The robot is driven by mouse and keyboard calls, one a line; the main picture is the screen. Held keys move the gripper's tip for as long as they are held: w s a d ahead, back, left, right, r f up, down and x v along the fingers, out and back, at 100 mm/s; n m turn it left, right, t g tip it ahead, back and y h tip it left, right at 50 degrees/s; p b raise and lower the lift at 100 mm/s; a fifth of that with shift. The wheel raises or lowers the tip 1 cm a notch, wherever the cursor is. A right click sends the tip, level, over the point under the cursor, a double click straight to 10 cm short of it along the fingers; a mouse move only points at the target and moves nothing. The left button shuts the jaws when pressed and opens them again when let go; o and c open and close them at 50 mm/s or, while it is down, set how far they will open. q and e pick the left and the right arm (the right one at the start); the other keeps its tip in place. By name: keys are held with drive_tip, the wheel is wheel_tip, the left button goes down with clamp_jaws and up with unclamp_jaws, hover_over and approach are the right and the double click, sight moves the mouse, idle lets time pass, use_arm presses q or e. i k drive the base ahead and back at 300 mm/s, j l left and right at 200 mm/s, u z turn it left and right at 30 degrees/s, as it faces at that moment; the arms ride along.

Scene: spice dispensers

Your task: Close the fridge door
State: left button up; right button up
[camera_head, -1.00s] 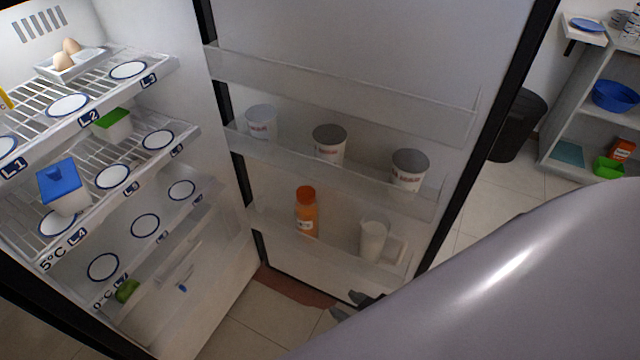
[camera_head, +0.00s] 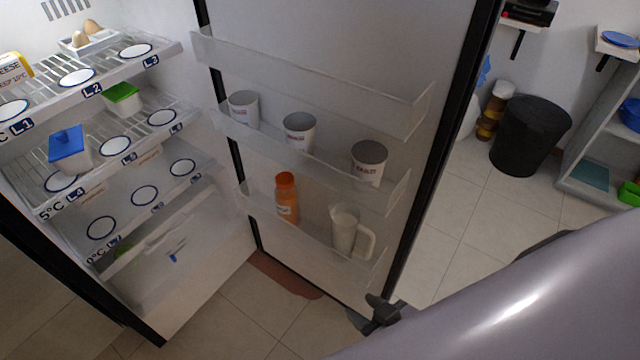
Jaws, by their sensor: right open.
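The fridge door (camera_head: 340,70) stands open to the right of the fridge body, its inner face and clear racks toward me. Its racks hold several white cups, an orange bottle (camera_head: 287,198) and a white jug (camera_head: 346,230). The lit fridge interior with wire shelves (camera_head: 150,90) is at the left. My right gripper (camera_head: 372,310) is open at the lower outer edge of the door, partly hidden by my grey arm. I cannot tell whether it touches the door. My left gripper is not in view.
A black bin (camera_head: 531,136) stands on the tiled floor behind the door. A grey shelf unit (camera_head: 588,165) with a blue bowl and green box is at the right edge. Tiled floor (camera_head: 240,318) shows between the fridge and the door.

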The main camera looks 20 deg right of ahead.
sight(402, 75)
drive_tip(key=k+l+u, duration=0.1)
drive_tip(key=l, duration=0.25)
drive_tip(key=k+l+u, duration=0.3)
drive_tip(key=l, duration=0.25)
drive_tip(key=k+l+u, duration=0.15)
drive_tip(key=k+l, duration=0.15)
drive_tip(key=k+l+u, duration=0.15)
drive_tip(key=l, duration=0.3)
drive_tip(key=l+u, duration=0.1)
drive_tip(key=l, duration=0.3)
drive_tip(key=l+u, duration=0.15)
drive_tip(key=l, duration=0.25)
drive_tip(key=k+l+u, duration=0.15)
drive_tip(key=l, duration=0.2)
drive_tip(key=l+u, duration=0.2)
drive_tip(key=l, duration=0.6)
drive_tip(key=i+l+u, duration=0.15)
drive_tip(key=l, duration=0.45)
drive_tip(key=l+u, duration=0.15)
drive_tip(key=l, duration=0.4)
drive_tip(key=j+u, duration=0.1)
drive_tip(key=u, duration=0.45)
drive_tip(key=i, duration=0.05)
